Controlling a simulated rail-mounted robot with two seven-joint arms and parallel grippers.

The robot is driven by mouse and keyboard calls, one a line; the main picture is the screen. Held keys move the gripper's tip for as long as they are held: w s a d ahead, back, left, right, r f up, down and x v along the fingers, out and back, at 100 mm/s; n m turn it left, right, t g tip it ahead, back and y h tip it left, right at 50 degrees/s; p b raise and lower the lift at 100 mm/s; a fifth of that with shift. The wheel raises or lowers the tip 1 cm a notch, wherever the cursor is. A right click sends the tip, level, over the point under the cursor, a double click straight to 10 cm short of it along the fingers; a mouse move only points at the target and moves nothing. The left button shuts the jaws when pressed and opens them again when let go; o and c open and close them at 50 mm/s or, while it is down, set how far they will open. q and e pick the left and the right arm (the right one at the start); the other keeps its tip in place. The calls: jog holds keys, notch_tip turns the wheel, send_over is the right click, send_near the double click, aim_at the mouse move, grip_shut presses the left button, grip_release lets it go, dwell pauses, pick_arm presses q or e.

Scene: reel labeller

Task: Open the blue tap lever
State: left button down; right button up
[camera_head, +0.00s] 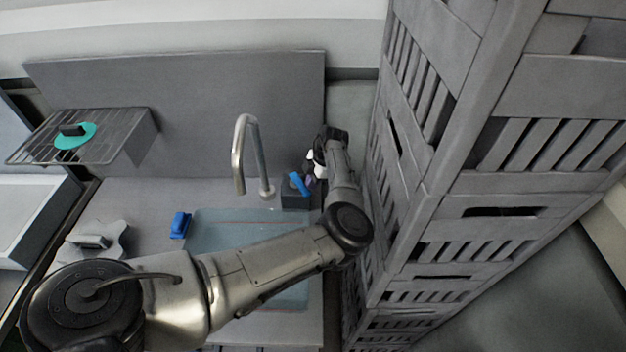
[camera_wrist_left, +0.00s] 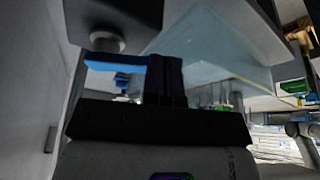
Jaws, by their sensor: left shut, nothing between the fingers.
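The blue tap lever (camera_head: 299,184) sits on a dark grey block at the right back of the sink, right of the curved metal spout (camera_head: 248,150). In the left wrist view the blue lever (camera_wrist_left: 112,62) reaches in from the left, near a round metal knob (camera_wrist_left: 107,42). My left gripper (camera_head: 309,178) is beside the lever, on its right side. In the left wrist view its dark fingers (camera_wrist_left: 165,66) are shut together and overlap the lever's end; I cannot tell whether they touch it. My right gripper is out of view.
Tall grey stacked crates (camera_head: 450,180) stand close on the right of my arm. The sink basin (camera_head: 215,225) lies below the spout, with a blue sponge-like block (camera_head: 180,225) at its left. A wire rack (camera_head: 110,135) holds a teal item (camera_head: 76,138).

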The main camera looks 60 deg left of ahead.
aim_at(300, 188)
pick_arm(q)
jog(key=s+m+p, duration=0.1)
jog(key=m+p, duration=0.1)
jog(key=s+m+y+p, duration=0.1)
jog(key=s+m+p, duration=0.1)
jog(key=p, duration=0.1)
jog(key=s+m+t+y+p, duration=0.1)
jog(key=m+p, duration=0.1)
jog(key=p, duration=0.1)
jog(key=shift+s+d+r+m, duration=0.2)
jog(key=shift+r+m, duration=0.05)
jog(key=shift+m, duration=0.05)
jog(key=s+m+p, duration=0.1)
jog(key=m+p, duration=0.1)
jog(key=s+a+m+t+y+p, duration=0.1)
jog(key=p, duration=0.1)
jog(key=shift+s+a+f+m, duration=0.1)
jog(key=shift+s+f+m, duration=0.05)
jog(key=shift+m, duration=0.25)
jog(key=shift+s, duration=0.1)
jog(key=shift+s+a+f, duration=0.1)
jog(key=shift+a, duration=0.05)
dwell(0.3)
jog(key=shift+p, duration=0.35)
